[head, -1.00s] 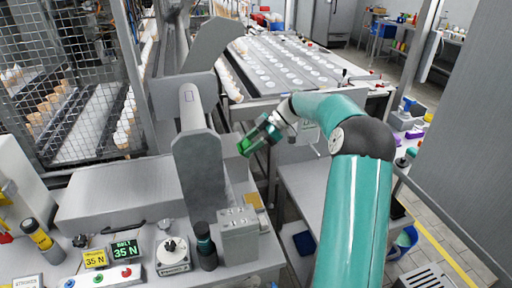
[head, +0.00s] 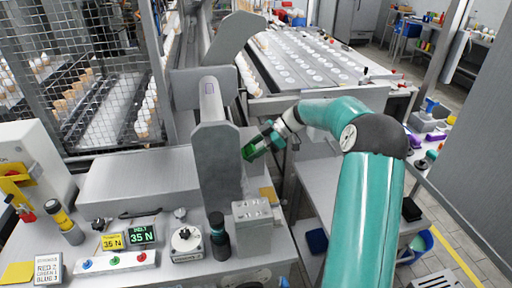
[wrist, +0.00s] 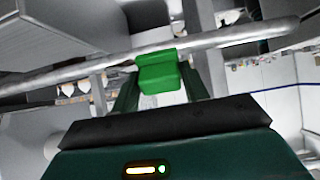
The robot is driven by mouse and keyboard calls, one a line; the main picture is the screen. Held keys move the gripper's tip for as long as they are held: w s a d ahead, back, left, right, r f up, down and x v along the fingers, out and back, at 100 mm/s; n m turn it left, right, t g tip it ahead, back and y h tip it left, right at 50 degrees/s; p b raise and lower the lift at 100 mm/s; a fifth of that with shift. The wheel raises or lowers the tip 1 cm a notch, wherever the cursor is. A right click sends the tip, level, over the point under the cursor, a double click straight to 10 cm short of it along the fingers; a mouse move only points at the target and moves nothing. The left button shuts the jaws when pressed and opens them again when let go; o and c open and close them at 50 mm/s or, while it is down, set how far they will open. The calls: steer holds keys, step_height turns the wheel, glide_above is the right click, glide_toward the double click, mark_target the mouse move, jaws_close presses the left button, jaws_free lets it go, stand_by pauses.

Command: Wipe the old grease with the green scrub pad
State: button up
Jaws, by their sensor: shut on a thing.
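My gripper (head: 258,146) is shut on the green scrub pad (head: 249,151), at the right side of the grey metal housing in the head view. In the wrist view the pad (wrist: 158,75) sits between the two fingers, and its top overlaps a long round metal rail (wrist: 215,37). I cannot tell whether the pad touches the rail. I cannot make out the old grease in either view.
The tall grey housing (head: 218,165) stands close left of my gripper. A control bench with a green 35 N display (head: 142,234) is at the front left. A steel side table (head: 335,190) is below my arm.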

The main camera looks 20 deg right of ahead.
steer(key=shift+x, duration=1)
stand_by(0.7)
steer(key=shift+d+f, duration=0.1)
steer(key=shift+f, duration=0.05)
steer(key=shift+w+d, duration=0.2)
steer(key=shift+w, duration=0.6)
steer(key=shift+w+d, duration=0.2)
steer(key=shift+w, duration=0.65)
steer(key=shift+w+d, duration=0.2)
steer(key=shift+w, duration=0.9)
steer(key=shift+w+d, duration=0.2)
steer(key=shift+w, duration=0.85)
steer(key=shift+w+d, duration=0.2)
steer(key=shift+w, duration=0.9)
steer(key=shift+s, duration=0.1)
steer(key=shift+s+a, duration=0.35)
steer(key=shift+s, duration=1.25)
steer(key=shift+s+a, duration=0.4)
steer(key=shift+s, duration=1.2)
steer(key=shift+s+a, duration=0.35)
steer(key=shift+s, duration=1.25)
